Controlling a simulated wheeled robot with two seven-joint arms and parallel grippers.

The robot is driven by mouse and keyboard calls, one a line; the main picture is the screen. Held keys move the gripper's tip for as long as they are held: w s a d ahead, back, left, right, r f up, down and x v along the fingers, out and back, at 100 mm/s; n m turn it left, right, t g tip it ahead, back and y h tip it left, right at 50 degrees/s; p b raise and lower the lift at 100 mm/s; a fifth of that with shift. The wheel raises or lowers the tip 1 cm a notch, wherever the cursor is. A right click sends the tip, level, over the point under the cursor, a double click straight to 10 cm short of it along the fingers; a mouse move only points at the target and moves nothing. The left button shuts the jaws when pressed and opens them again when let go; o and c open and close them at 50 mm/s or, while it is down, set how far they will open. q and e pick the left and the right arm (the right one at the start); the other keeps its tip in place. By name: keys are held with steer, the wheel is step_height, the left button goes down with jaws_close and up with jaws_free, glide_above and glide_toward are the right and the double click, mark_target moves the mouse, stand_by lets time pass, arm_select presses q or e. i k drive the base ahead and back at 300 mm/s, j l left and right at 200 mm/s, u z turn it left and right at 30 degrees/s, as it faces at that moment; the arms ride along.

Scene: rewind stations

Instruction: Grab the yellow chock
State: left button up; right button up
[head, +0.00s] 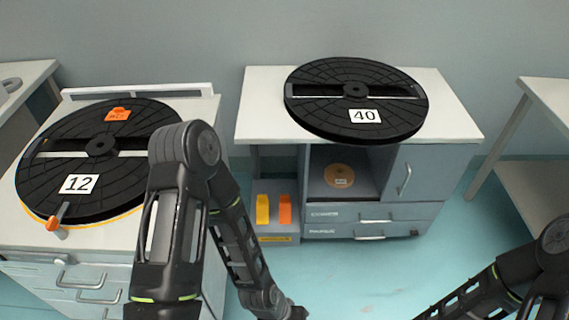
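The yellow chock (262,209) stands upright in an open bay at the lower left of the middle cabinet. It is beside an orange chock (285,209), with a narrow gap between them. My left arm crosses the view left of the chocks and runs down to the bottom edge, where its far end is cut off. My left gripper is out of view. My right arm shows only at the lower right, and its gripper is out of view too. Nothing is seen touching the yellow chock.
A black disc labelled 40 (330,78) lies on the middle cabinet (455,122). Another labelled 12 (45,190) lies on the left cabinet, with an orange-tipped lever (53,222) at its edge. An orange disc (339,175) sits in the cabinet shelf. Floor in front is clear.

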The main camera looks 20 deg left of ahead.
mark_target(262, 203)
steer(key=i, duration=1.1)
